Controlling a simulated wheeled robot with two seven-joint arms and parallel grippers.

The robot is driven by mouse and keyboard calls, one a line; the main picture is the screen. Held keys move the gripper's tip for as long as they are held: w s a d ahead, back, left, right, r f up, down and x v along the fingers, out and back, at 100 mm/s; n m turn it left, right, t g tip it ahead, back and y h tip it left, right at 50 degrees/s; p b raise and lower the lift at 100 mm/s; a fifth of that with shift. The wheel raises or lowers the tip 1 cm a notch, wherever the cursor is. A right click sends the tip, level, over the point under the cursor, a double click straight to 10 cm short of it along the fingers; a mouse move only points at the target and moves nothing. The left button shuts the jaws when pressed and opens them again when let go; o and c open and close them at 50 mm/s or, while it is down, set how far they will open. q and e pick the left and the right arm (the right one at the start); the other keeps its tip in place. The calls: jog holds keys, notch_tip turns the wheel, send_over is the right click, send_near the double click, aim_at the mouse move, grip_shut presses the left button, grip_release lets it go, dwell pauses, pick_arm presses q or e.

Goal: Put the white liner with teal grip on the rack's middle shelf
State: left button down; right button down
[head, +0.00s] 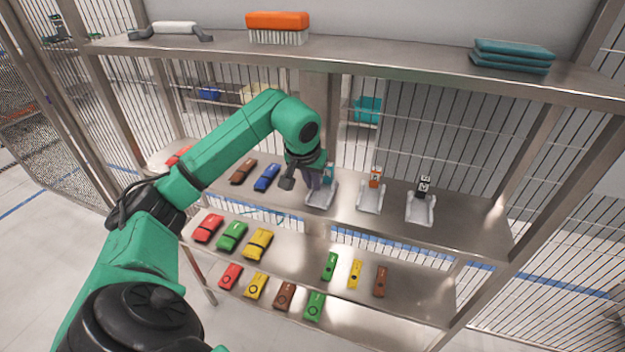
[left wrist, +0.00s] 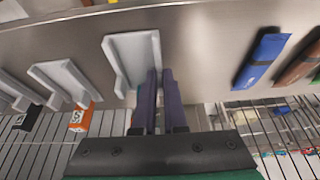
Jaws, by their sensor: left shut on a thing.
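The white liner with teal grip (head: 320,194) is at the shelf below the top one, left of two similar white liners. My left gripper (head: 314,178) is shut on its grip; a bit of teal shows beside the fingers. My right gripper is not in view.
A liner with an orange grip (head: 371,190) and one with a black grip (head: 421,206) stand to the right. A blue item (head: 267,177) and a brown item (head: 243,172) lie left. The top shelf holds an orange brush (head: 278,24) and teal cloths (head: 512,56).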

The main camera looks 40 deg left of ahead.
aim_at(311, 191)
pick_arm(q)
jog(key=shift+f, duration=0.15)
jog(key=c, duration=1)
grip_release()
jog(key=shift+r, duration=0.35)
jog(key=v, duration=0.3)
jog(key=s+d+b, duration=0.1)
jog(key=s+b, duration=0.2)
jog(key=s+d+b, duration=0.1)
jog(key=s+b, duration=0.1)
jog(key=s, duration=0.2)
jog(key=s+d+b, duration=0.2)
jog(key=s+b, duration=0.1)
jog(key=s, duration=0.1)
jog(key=shift+s+f+b, duration=0.15)
jog(key=shift+b, duration=0.2)
